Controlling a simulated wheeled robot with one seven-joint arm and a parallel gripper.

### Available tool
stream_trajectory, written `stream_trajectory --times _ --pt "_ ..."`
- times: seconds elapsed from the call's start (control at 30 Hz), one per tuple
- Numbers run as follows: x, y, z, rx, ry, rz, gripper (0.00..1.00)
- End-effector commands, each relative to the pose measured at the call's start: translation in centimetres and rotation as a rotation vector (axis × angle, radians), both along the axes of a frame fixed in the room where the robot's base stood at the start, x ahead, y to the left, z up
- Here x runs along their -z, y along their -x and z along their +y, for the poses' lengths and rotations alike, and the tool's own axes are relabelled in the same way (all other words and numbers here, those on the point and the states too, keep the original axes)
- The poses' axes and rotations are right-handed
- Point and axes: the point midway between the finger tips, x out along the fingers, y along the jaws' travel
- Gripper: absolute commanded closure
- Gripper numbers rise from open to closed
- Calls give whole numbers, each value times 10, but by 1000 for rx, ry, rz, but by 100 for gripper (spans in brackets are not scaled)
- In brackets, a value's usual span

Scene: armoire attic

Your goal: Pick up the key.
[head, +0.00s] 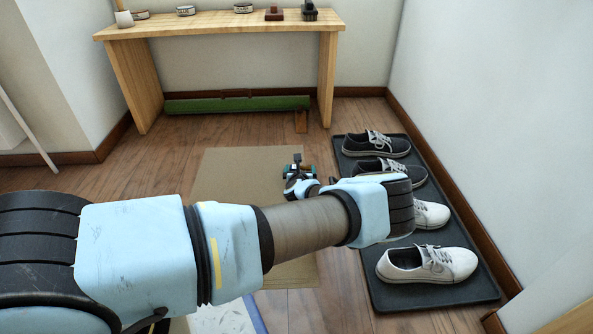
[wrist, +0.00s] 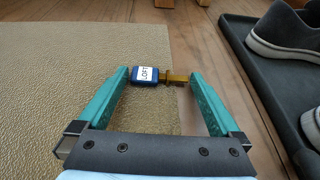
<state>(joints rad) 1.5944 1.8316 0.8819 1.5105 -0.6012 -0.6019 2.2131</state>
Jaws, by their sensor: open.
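The key (wrist: 176,78) is brass-coloured and has a blue tag (wrist: 150,76) with a white label reading "LOFT". In the wrist view it lies across the gap between the fingertips of my gripper (wrist: 160,75), tag to the left and key to the right. My gripper is open, with teal fingers on either side. The tag's left end is close to the left fingertip; I cannot tell if they touch. In the head view my gripper (head: 299,170) is small and partly hidden by my arm, and the key cannot be made out.
A tan mat (head: 235,170) covers the floor under my arm. A black shoe tray (head: 380,290) with several shoes is to the right, along the wall. A wooden bench (head: 220,24) with small items stands at the back, with a green roll (head: 238,104) beneath it.

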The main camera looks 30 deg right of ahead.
Motion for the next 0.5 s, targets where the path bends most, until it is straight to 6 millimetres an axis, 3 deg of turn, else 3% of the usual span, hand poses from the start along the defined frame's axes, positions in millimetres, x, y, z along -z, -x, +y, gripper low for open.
stream_trajectory --times 0.07,0.5 --pt "-1 0 0 0 0 0 0" --pt "0 0 0 0 0 1 48"
